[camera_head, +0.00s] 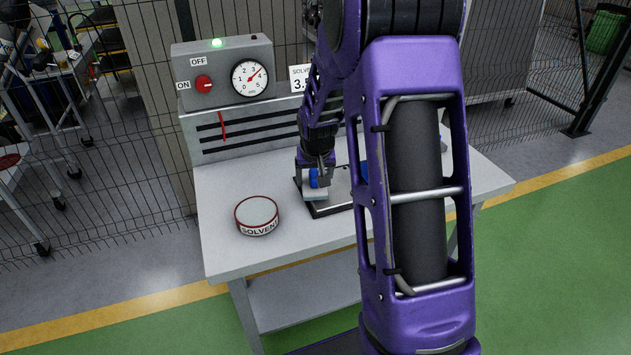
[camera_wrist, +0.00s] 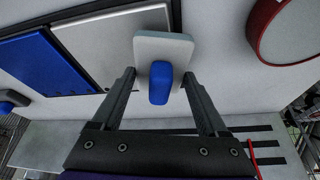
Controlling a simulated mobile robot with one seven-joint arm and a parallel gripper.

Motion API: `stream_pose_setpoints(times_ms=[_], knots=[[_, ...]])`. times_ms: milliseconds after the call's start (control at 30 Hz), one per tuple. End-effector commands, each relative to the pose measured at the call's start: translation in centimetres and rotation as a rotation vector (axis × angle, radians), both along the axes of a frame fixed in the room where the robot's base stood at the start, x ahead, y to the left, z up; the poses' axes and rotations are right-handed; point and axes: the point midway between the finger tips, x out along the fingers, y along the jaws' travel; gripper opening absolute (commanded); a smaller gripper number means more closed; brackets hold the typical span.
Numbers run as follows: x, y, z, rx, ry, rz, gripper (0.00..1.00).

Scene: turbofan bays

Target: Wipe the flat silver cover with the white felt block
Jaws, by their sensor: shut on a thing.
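The white felt block (camera_wrist: 180,45) has a blue grip (camera_wrist: 158,84) on its back, which lies between the fingers of my gripper (camera_wrist: 159,78) in the wrist view. My gripper (camera_head: 317,172) is shut on it, and the block also shows in the head view (camera_head: 314,194). The flat silver cover (camera_wrist: 105,45) lies in a dark frame at the left of the wrist view, and it shows partly in the head view (camera_head: 341,184). The block is over or beside the cover's edge; I cannot tell whether it touches. My arm hides much of the cover in the head view.
A red-rimmed round solvent dish (camera_head: 257,214) stands left of the frame on the grey bench (camera_head: 225,250). A blue panel (camera_wrist: 40,65) adjoins the cover. A control box (camera_head: 224,73) with gauge and red knob stands behind. The bench's front left is clear.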

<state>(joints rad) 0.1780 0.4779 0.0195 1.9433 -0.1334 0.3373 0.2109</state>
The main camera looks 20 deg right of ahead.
Motion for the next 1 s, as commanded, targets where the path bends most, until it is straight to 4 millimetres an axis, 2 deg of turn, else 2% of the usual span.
stream_pose_setpoints(times_ms=[33,600,1000], knots=[[0.1,-0.1,1.3,-0.001,-0.005,-0.002,0.24],[0.7,0.1,6.2,-0.002,-0.006,-0.002,0.24],[0.8,0.1,6.7,-0.001,-0.005,-0.002,0.24]])
